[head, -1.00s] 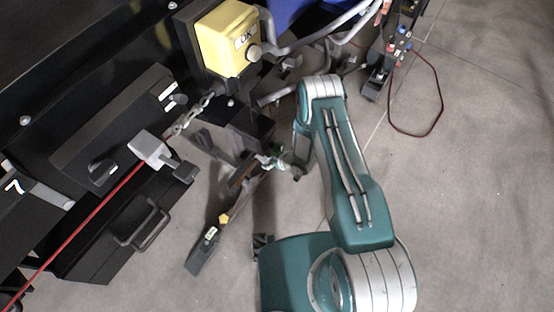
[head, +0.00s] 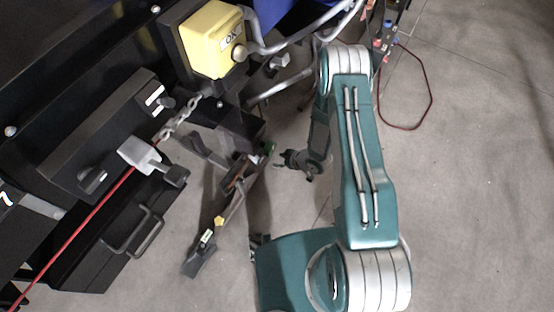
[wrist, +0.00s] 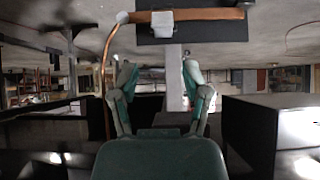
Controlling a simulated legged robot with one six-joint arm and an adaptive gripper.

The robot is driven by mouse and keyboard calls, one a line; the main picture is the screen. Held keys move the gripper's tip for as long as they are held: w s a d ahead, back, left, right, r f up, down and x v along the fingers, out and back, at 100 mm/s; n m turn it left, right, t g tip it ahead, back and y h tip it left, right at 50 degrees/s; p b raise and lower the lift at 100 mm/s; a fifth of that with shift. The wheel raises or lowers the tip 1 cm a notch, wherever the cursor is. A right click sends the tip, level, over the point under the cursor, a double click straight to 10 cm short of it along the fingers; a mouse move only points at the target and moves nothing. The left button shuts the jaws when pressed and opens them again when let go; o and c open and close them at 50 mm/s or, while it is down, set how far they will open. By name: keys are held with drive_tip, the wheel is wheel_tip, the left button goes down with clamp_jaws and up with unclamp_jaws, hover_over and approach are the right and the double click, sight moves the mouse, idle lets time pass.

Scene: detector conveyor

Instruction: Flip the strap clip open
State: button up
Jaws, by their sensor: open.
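No part is plainly readable as the strap clip. In the wrist view a brown band (wrist: 205,14) runs across the top over a dark plate, with a pale block (wrist: 162,23) on it; I cannot tell if this block is the clip. In the head view a brownish strip (head: 236,182) lies along a dark bracket left of my gripper (head: 281,160). My gripper points left toward this bracket, with a small gap between them.
A yellow button box (head: 213,45) is mounted at the upper left. A chain (head: 178,118) and a red cable (head: 90,212) run by a grey clamp (head: 139,154). A black case (head: 100,265) is at lower left. Open floor (head: 470,180) lies right.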

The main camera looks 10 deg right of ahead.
drive_tip(key=shift+w+d+f+m+h, duration=0.1)
drive_tip(key=shift+d+f+m+h, duration=0.35)
drive_tip(key=shift+d+f, duration=0.3)
clamp_jaws()
drive_tip(key=s+d+f+m+g+h, duration=0.35)
drive_tip(key=d+f+m+h, duration=0.3)
drive_tip(key=d+f, duration=0.25)
drive_tip(key=s+f+m+g+y, duration=0.2)
drive_tip(key=s+f+m+g, duration=0.35)
drive_tip(key=s+m, duration=0.45)
drive_tip(key=w+a+m+t+y, duration=0.1)
drive_tip(key=a+m+y, duration=0.75)
drive_tip(key=a, duration=0.25)
drive_tip(key=w+r+m+t+y, duration=0.2)
drive_tip(key=w+r+m+t, duration=0.2)
drive_tip(key=w+m+t, duration=0.75)
drive_tip(key=w+a+f+n, duration=0.2)
drive_tip(key=w+a+f, duration=0.1)
drive_tip(key=w+a, duration=0.45)
drive_tip(key=shift+s+d+r, duration=0.25)
drive_tip(key=shift+s+r, duration=0.05)
drive_tip(key=shift+r, duration=0.35)
drive_tip(key=shift+s+d+r, duration=0.25)
drive_tip(key=shift+s+r, duration=0.05)
drive_tip(key=shift+r, duration=0.3)
drive_tip(key=shift+s+d+r, duration=0.25)
drive_tip(key=shift+s+r, duration=0.05)
drive_tip(key=shift+r, duration=0.35)
